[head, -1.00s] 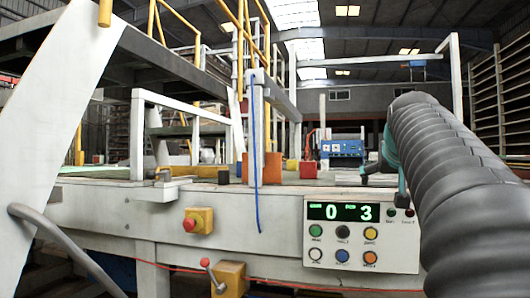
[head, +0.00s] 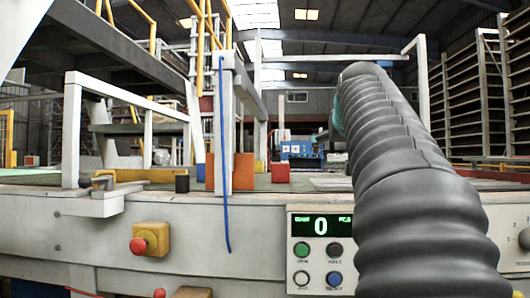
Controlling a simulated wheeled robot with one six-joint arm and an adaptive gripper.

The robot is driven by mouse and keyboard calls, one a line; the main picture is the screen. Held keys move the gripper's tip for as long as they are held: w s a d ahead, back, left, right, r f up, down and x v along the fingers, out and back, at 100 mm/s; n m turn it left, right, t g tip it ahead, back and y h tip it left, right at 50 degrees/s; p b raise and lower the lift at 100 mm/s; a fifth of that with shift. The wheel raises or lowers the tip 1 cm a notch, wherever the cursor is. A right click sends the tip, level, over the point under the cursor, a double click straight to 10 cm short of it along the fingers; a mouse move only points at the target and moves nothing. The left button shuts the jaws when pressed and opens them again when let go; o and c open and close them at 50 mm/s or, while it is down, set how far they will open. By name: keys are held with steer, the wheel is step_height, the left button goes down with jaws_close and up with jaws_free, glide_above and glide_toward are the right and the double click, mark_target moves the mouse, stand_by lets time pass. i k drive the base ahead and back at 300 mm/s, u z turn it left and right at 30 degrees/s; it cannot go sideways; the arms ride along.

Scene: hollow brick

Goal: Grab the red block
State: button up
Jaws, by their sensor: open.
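A small red block (head: 280,172) sits on the table (head: 150,230), just right of a white upright post. My gripper (head: 325,137) shows only in part, as a dark piece beside a teal part at the far end of my arm. It is open, to the right of the red block and higher in the picture, apart from it. My thick grey ribbed arm hides most of it.
Orange blocks (head: 243,171) stand at the post (head: 223,125), with a dark block (head: 182,184) to the left and a yellow block (head: 259,167) behind. A white frame (head: 73,135) rises at left. A control panel (head: 321,251) and red button (head: 138,245) are on the table's front.

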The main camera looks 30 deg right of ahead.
mark_target(280, 171)
steer(key=i, duration=0.95)
